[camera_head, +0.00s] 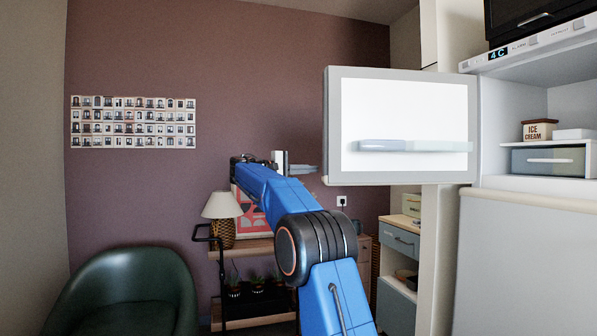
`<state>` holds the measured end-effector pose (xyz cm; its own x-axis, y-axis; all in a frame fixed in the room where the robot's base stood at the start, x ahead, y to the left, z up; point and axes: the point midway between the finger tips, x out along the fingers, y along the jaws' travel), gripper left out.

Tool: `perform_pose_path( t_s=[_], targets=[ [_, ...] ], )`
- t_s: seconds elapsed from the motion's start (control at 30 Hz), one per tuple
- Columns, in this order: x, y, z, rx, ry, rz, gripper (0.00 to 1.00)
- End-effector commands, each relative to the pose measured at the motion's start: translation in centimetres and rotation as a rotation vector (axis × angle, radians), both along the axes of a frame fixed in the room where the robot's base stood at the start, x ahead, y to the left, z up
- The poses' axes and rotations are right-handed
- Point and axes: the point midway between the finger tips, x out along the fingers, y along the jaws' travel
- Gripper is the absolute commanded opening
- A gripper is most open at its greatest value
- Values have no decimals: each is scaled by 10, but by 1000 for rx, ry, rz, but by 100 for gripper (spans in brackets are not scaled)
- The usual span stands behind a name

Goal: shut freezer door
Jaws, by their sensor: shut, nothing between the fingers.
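The freezer door (400,108) is a white panel with a grey frame and stands wide open, swung out to the left of the freezer compartment. A long pale shelf or bar (415,146) runs across its inner face. The open freezer compartment (512,112) shows at the right. My blue arm reaches up from the bottom. My gripper (300,168) is shut and empty, just left of the door's lower left edge. It appears apart from the door, though the depth between them is hard to tell.
The freezer holds an ice cream box (539,130) and a grey drawer (548,161). A closed lower door (525,265) is below. A lamp (222,208) on a shelf rack (262,246) and a green armchair (128,294) stand behind at left. Open air lies left of my gripper.

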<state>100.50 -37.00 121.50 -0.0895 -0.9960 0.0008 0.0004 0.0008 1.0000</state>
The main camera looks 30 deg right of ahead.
Motion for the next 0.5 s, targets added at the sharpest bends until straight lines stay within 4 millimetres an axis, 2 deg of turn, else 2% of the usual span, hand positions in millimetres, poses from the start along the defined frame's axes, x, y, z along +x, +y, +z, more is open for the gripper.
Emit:
perform_pose_path(
  t_s=[0.03,0.23,0.5],
  targets=[
    [-2,-10,0,0,0,-3,0],
    [-23,4,1,0,0,1,0],
    [-37,10,0,1,0,1,0]
  ],
)
